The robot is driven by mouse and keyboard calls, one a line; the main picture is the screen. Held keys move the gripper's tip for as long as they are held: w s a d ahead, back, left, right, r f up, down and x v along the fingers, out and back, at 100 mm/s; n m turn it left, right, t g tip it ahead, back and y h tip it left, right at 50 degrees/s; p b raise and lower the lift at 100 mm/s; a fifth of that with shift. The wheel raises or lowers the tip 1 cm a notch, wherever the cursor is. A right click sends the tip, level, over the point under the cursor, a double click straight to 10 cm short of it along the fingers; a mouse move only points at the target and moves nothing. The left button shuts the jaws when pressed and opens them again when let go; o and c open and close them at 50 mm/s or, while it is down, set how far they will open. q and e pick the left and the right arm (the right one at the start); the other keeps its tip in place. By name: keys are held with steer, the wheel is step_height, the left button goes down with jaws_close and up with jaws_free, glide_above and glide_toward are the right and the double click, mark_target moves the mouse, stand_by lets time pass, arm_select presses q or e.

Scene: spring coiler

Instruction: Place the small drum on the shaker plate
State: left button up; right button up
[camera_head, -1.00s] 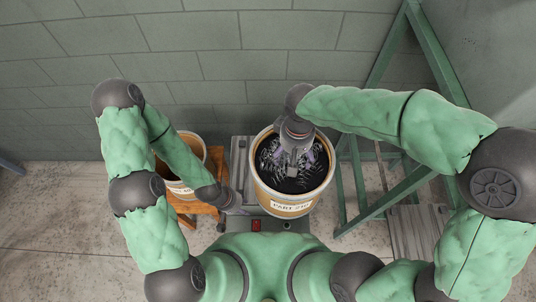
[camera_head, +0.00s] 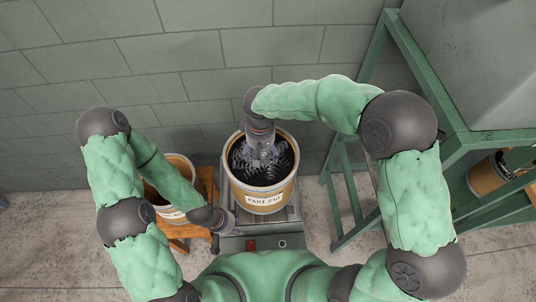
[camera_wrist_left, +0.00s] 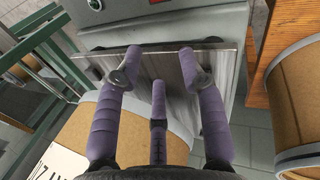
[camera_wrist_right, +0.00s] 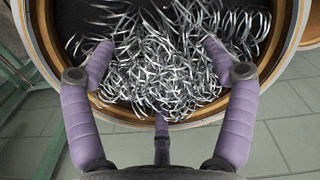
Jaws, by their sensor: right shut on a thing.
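The small drum (camera_head: 262,204), tan with the label PART 210 and dark inside with shiny coiled springs, is upright over the grey metal shaker plate (camera_head: 294,207). I cannot tell whether its bottom touches the plate. My left gripper (camera_head: 226,222) is low at the plate's left front corner. Its fingers are spread and empty in the left wrist view (camera_wrist_left: 155,70).
Another tan drum (camera_head: 184,166) stands on a wooden stool (camera_head: 207,185) left of the plate. A green metal frame (camera_head: 345,200) stands at the right, with a further drum (camera_head: 487,178) beneath it. The block wall is behind. A red button (camera_head: 251,244) is in front.

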step_height(320, 180, down, 6)
steer(key=w+a+b, duration=0.1)
steer(key=w, duration=0.1)
steer(key=shift+w+a, duration=0.2)
steer(key=shift+w, duration=0.2)
steer(key=o, duration=1.5)
steer(key=shift+s+f, duration=0.15)
steer(key=shift+f, duration=0.1)
step_height(320, 180, up, 12)
steer(key=p, duration=0.2)
steer(key=shift+r, duration=0.15)
